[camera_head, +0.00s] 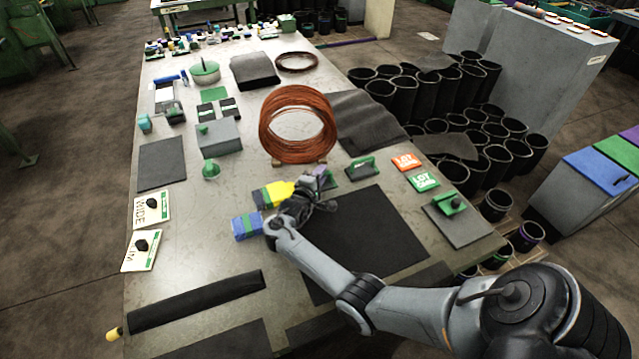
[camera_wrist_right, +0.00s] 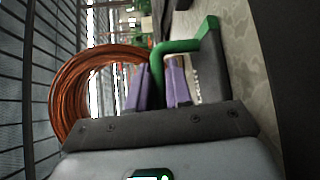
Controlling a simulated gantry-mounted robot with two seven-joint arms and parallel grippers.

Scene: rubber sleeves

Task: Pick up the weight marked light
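A dark block with a green handle (camera_head: 362,168) lies on the table right of the copper coil's foot. In the right wrist view, a dark grey block (camera_wrist_right: 208,75) with a green handle (camera_wrist_right: 187,46) is close to my fingers; faint lettering on its side is too small to read. My right gripper (camera_head: 325,178) is just left of the block. In the wrist view its purple fingers (camera_wrist_right: 159,84) are apart, with the handle's near end showing in the gap between them; contact cannot be told. My left gripper is not in view.
A copper coil (camera_head: 297,125) stands upright behind the gripper. Blue (camera_head: 247,226) and yellow (camera_head: 272,194) items lie left of it. Orange (camera_head: 406,162) and green (camera_head: 423,181) cards and a plate with a green-handled piece (camera_head: 449,204) are to the right. A dark mat (camera_head: 375,235) lies in front.

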